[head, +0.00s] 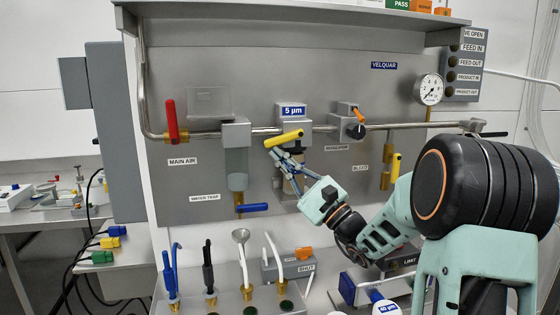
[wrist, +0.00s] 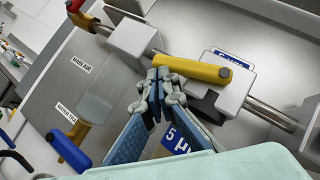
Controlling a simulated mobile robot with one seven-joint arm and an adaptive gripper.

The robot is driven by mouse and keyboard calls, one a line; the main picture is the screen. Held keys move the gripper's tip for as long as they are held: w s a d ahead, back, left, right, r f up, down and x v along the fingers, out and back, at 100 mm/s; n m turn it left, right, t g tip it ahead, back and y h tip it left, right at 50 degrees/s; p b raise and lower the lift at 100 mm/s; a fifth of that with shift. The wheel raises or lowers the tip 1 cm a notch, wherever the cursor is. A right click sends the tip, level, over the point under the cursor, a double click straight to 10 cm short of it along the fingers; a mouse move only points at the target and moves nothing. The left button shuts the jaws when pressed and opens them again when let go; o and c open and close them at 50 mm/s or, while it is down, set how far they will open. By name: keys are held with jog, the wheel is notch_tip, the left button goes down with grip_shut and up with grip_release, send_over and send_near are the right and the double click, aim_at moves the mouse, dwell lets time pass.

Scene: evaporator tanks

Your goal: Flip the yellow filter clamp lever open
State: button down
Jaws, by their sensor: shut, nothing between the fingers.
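The yellow clamp lever (head: 284,138) lies nearly level across the front of the 5 µm filter housing (head: 292,111), its right end slightly higher in the head view. In the wrist view the lever (wrist: 195,69) runs in front of the grey housing. My gripper (head: 273,153) is shut and empty just below the lever's left end. In the wrist view its fingertips (wrist: 160,82) meet close under that end; I cannot tell whether they touch it. My fingers partly hide the filter bowl below the housing.
The water trap (head: 237,150) with its blue handle (head: 252,208) hangs left of the filter. The red main air handle (head: 171,118) is farther left. The regulator (head: 347,122), another yellow handle (head: 394,168) and a gauge (head: 429,90) are right. Fittings stand below.

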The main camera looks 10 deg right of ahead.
jog(key=v, duration=1.2)
jog(key=shift+a, duration=0.15)
